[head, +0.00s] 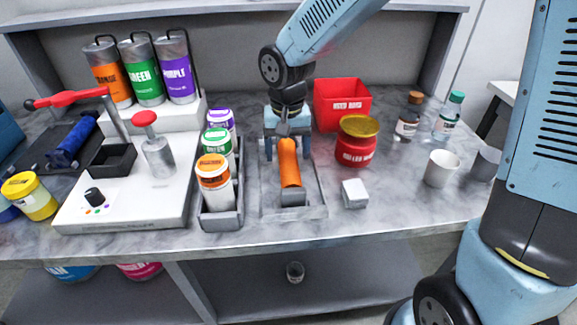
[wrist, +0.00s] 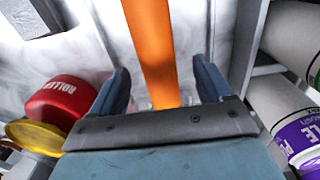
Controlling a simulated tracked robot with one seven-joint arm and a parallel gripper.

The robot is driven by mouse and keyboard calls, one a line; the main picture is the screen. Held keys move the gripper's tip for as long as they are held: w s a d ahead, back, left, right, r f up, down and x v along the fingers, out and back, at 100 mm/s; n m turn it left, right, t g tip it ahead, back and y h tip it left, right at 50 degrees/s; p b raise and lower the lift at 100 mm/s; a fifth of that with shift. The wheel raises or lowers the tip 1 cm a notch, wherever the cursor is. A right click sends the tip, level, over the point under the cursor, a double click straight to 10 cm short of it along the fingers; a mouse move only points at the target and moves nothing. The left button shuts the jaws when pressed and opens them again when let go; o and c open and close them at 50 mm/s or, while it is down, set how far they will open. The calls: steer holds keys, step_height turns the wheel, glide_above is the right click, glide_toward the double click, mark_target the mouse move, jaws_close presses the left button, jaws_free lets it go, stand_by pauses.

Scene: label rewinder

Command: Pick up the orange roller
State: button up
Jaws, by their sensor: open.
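The orange roller (head: 289,164) lies lengthwise in a shallow grey tray (head: 318,205) at the middle of the table. A grey block (head: 292,198) is at its near end. My gripper (head: 287,152) is over the roller's far part, pointing down, with its fingers apart. In the wrist view the orange roller (wrist: 150,42) runs between the two blue fingers of my gripper (wrist: 163,80), and a gap shows on both sides. Whether the fingertips reach down beside the roller is hard to tell. The roller's far end is partly hidden by my gripper.
A rack with labelled bottles (head: 216,184) stands close on the left. A red jar with a yellow lid (head: 356,150), a red box (head: 341,103) and a small white block (head: 354,193) are on the right. A white cup (head: 441,168) is further right.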

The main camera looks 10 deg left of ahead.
mark_target(289, 159)
steer(key=shift+d+f, duration=0.15)
steer(key=shift+f, duration=2.1)
steer(key=shift+c, duration=0.4)
jaws_close()
